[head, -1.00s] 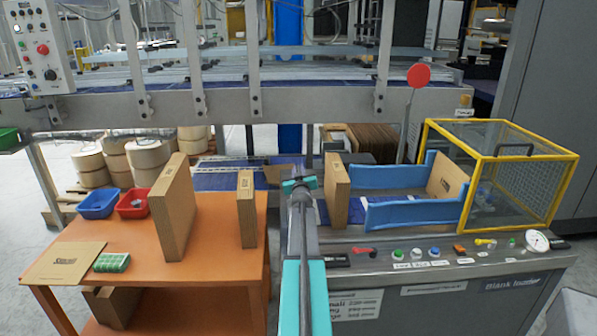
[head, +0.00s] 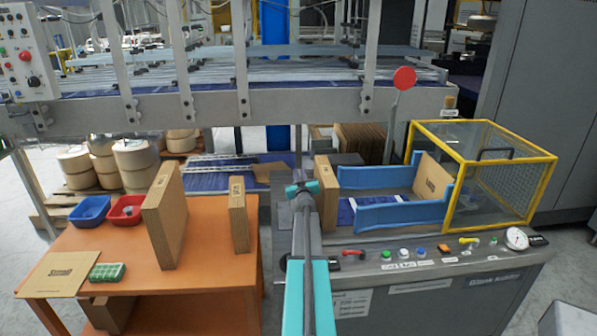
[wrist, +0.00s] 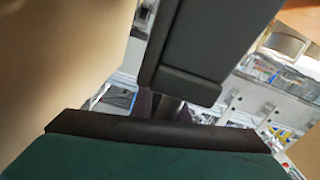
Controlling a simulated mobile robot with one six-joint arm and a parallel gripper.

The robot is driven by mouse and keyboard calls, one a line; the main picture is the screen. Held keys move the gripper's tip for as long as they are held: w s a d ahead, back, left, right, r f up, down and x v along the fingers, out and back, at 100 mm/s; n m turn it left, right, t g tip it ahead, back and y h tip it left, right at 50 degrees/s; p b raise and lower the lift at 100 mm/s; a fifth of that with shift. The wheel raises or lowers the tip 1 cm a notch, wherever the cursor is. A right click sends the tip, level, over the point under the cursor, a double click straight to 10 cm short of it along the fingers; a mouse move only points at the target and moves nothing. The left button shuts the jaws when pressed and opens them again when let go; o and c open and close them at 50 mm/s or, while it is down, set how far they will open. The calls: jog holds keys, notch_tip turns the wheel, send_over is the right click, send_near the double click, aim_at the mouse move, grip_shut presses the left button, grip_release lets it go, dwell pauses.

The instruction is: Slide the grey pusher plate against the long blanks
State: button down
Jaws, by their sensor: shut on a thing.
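The long blanks (head: 327,195) stand upright as a brown cardboard stack at the left end of the blue guide rails (head: 400,215). My gripper (head: 302,188), with teal fingers, is low over the machine bed, just left of the stack, and overlaps its left edge in the head view. It is shut on the grey pusher plate, which is mostly hidden by my gripper and arm. In the wrist view, dark finger parts (wrist: 165,110) close around a narrow piece, and a broad cardboard face (wrist: 60,60) fills the left. Contact between plate and blanks cannot be told.
A brown board (head: 433,177) stands at the rails' right end, beside a yellow-framed guard (head: 485,155). Knobs and buttons (head: 405,253) line the front edge. An orange table (head: 205,235) with cardboard stacks and bins is left.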

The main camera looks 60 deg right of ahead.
jog(key=shift+s+d+r, duration=0.15)
jog(key=c, duration=1.8)
grip_release()
jog(key=shift+o, duration=0.2)
jog(key=shift+a, duration=0.2)
jog(key=b+v, duration=0.2)
jog(key=v, duration=1.1)
jog(key=shift+a, duration=0.2)
jog(key=shift+s, duration=0.2)
